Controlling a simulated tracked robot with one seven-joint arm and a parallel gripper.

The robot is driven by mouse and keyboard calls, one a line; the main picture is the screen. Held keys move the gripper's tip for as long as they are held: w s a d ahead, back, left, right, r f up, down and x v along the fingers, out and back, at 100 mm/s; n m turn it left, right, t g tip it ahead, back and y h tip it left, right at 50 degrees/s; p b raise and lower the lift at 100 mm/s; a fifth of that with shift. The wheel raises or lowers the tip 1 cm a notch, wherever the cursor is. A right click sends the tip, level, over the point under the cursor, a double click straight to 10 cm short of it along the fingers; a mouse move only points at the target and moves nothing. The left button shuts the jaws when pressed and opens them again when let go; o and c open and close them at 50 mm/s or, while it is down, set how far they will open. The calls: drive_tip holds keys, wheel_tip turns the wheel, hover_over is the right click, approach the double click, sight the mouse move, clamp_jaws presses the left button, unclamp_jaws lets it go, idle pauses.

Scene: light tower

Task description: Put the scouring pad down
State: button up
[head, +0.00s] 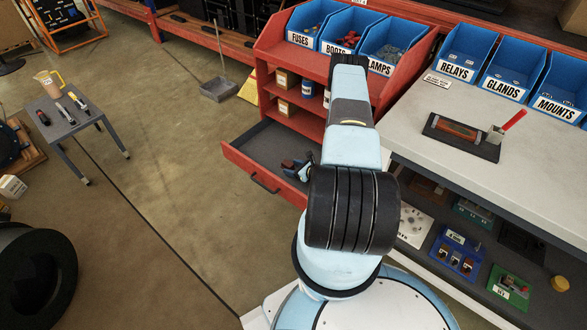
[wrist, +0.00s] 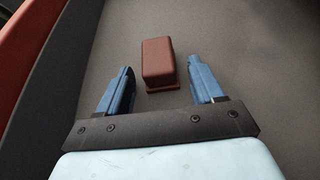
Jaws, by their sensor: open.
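The scouring pad, seen as a reddish-brown block (wrist: 158,62), lies on the grey floor of a drawer in the wrist view. My gripper (wrist: 161,72) is open, with one blue finger on each side of the block. A gap shows between each finger and the block. In the head view my gripper (head: 298,166) is over the open red drawer (head: 238,166), and the pad cannot be made out there.
The drawer's red wall (wrist: 30,55) runs along the left in the wrist view. Blue bins (head: 350,30) sit above the drawer. A small grey table (head: 68,118) stands left; floor between is clear.

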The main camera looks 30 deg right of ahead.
drive_tip(key=v, duration=0.7)
drive_tip(key=shift+s+d+r, duration=0.1)
drive_tip(key=shift+s+r, duration=0.1)
drive_tip(key=w+a+r+n+g+y, duration=0.2)
drive_tip(key=w+a+r+n, duration=0.15)
drive_tip(key=r, duration=0.75)
drive_tip(key=w+a+r+n+g+y, duration=0.25)
drive_tip(key=a+r+n, duration=0.2)
drive_tip(key=r, duration=0.65)
drive_tip(key=w+a+r+n+g+y, duration=0.1)
drive_tip(key=w+a+r+n+y, duration=0.2)
drive_tip(key=r, duration=0.8)
drive_tip(key=s+a+r+n+g+h, duration=0.2)
drive_tip(key=s+a+r+n, duration=0.3)
drive_tip(key=r, duration=0.4)
drive_tip(key=s+a+r+n+g+h, duration=0.2)
drive_tip(key=s+a+r+n, duration=0.3)
drive_tip(key=r, duration=0.4)
drive_tip(key=s+a+r+n+g+h, duration=0.2)
drive_tip(key=s+a+r+n, duration=0.3)
drive_tip(key=r, duration=0.4)
drive_tip(key=s+r+n+t+h, duration=0.2)
drive_tip(key=s+r, duration=0.3)
drive_tip(key=s, duration=0.4)
drive_tip(key=s+d+r+n+t+h, duration=0.1)
drive_tip(key=s+r+n+h, duration=0.3)
drive_tip(key=s, duration=0.5)
drive_tip(key=shift+s+d+r+t, duration=0.35)
drive_tip(key=shift+r+t, duration=0.4)
drive_tip(key=shift+r, duration=0.2)
